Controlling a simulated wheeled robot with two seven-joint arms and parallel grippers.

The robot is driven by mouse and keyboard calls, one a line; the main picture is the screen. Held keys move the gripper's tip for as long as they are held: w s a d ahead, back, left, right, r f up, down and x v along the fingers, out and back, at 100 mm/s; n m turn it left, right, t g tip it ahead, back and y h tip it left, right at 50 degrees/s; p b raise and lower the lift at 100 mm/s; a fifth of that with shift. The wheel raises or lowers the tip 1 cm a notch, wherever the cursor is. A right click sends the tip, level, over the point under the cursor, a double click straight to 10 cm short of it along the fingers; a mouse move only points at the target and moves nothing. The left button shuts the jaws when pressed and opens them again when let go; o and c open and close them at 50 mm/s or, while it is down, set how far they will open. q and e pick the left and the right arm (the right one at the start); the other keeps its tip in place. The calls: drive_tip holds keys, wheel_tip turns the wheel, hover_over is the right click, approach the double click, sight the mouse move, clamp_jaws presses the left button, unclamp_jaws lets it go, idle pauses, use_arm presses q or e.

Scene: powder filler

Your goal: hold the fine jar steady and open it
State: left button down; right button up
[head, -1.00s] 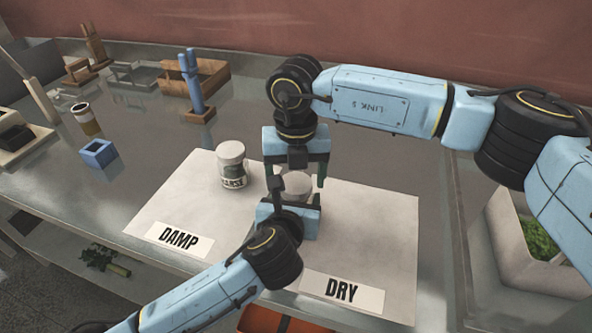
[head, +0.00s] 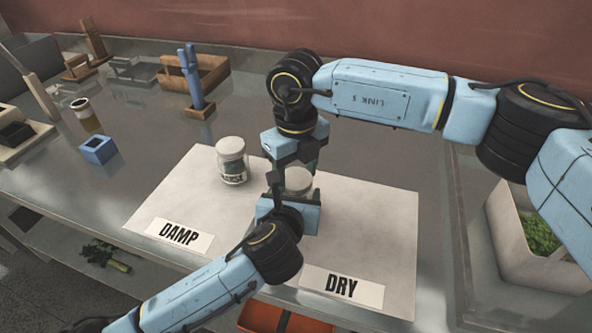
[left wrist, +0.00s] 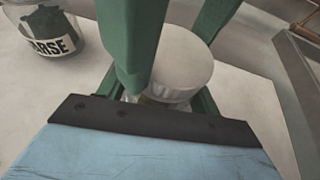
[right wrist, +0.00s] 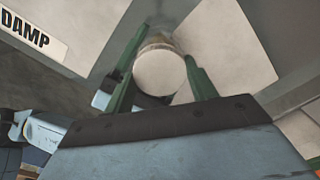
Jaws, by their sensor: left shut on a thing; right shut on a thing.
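The fine jar (head: 299,192) stands upright on the DRY side of the pale mat, its white lid (head: 298,177) seated on top. Its label is hidden. My left gripper (head: 292,199) is shut around the jar's body from the front, low down. My right gripper (head: 294,175) reaches down from above and is shut on the lid, its jaws turned at an angle. The round lid shows between the green fingers in the right wrist view (right wrist: 160,71) and beside a green finger in the left wrist view (left wrist: 180,62).
The coarse jar (head: 231,160), lidded, stands left of my grippers, close to the right one. DAMP (head: 179,236) and DRY (head: 341,287) cards lie at the mat's front. A blue block (head: 98,150) and wooden holders (head: 214,72) stand farther left and back. A planter (head: 530,255) is at right.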

idle(0.3)
drive_tip(key=o, duration=1.1)
drive_tip(key=shift+s, duration=0.1)
drive_tip(key=shift+a, duration=0.1)
use_arm(q)
drive_tip(key=shift+f, duration=0.1)
use_arm(e)
wheel_tip(320, 180, up, 4)
drive_tip(key=shift+r, duration=0.2)
drive_tip(key=shift+c, duration=0.2)
wheel_tip(320, 180, up, 3)
drive_tip(key=shift+r+m, duration=0.15)
drive_tip(key=shift+m, duration=0.75)
drive_tip(key=shift+c, duration=0.3)
drive_tip(key=shift+f, duration=3.85)
drive_tip(key=shift+c, duration=0.4)
